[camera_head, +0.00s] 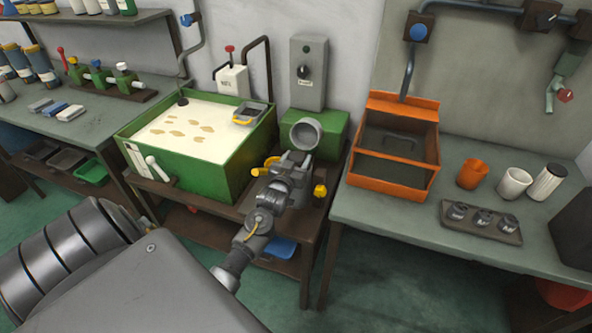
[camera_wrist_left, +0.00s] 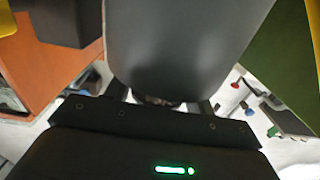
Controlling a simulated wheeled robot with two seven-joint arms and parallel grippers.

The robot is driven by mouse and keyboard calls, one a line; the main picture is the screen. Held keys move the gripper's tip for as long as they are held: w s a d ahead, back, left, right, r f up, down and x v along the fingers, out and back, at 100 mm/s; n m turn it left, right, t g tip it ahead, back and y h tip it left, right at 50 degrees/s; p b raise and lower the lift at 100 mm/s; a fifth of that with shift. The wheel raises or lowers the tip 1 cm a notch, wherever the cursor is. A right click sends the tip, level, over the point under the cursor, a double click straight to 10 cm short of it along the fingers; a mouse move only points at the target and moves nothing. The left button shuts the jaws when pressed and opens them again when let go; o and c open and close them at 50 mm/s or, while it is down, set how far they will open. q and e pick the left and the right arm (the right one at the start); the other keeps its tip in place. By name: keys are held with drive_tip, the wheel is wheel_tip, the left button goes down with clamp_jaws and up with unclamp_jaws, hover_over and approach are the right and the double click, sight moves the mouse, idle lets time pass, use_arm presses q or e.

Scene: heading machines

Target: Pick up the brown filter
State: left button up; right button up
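An orange-brown cup (camera_head: 472,174) stands upright on the right bench, left of a white cup (camera_head: 514,183) and a white cylinder with a dark ribbed top (camera_head: 546,182). It is the only brown-toned one of these, and I cannot tell for sure that it is the filter. My left arm comes in low at the left in the head view, well left of the cup, with its fingertips not clearly visible. In the left wrist view, a large grey surface hides most of my left gripper (camera_wrist_left: 160,105), so its opening and contents cannot be told. My right gripper is not in view.
An orange open box (camera_head: 388,181) stands left of the cups. A dark tray (camera_head: 481,222) with grey round parts lies in front of them.

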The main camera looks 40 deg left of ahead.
use_arm(q)
drive_tip(key=c, duration=0.4)
drive_tip(key=shift+o, duration=0.2)
wheel_tip(320, 180, up, 10)
drive_tip(key=shift+r+b, duration=0.1)
drive_tip(key=shift+b, duration=0.3)
